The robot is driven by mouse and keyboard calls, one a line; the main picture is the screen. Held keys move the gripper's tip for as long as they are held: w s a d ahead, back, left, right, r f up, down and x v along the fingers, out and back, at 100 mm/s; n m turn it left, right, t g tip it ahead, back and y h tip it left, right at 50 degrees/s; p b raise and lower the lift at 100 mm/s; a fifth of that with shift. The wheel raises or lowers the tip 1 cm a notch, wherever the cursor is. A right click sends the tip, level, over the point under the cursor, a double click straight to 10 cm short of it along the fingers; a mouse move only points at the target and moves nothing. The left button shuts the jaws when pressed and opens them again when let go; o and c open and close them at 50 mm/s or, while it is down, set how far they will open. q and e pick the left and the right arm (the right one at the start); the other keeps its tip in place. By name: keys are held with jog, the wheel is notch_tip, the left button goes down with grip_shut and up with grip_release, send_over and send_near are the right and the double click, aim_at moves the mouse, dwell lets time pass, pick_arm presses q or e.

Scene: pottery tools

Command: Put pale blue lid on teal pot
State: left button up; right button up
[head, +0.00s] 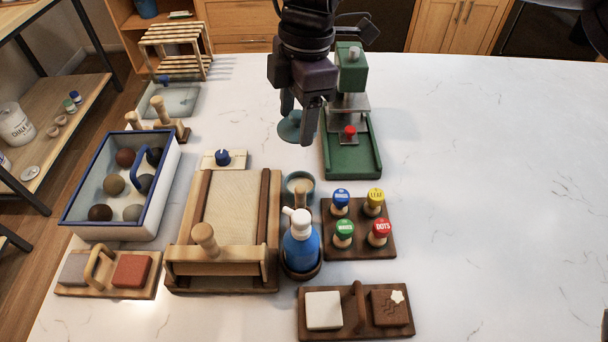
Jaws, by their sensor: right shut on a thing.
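The pale blue lid (287,128) is a small round disc held at the fingertips of my right gripper (302,125), which is shut on it. Its right part is hidden behind the finger. The teal pot (290,188) stands below it in the picture, with an open top and a pale inside. The lid appears apart from the pot, above and behind it. A blue pump bottle and a wooden knob partly cover the pot's front. My left gripper is not in view.
The table's right side (500,200) is clear.

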notch_tip(320, 180, down, 14)
jog(key=shift+w+d+r, duration=0.1)
jog(key=shift+d, duration=0.05)
dwell(0.4)
jog(key=o, duration=1)
jog(key=shift+c, duration=0.2)
jog(key=r, duration=0.4)
jog(key=d+r, duration=0.1)
jog(key=r, duration=0.7)
jog(key=shift+w+d, duration=0.15)
jog(key=shift+w, duration=0.15)
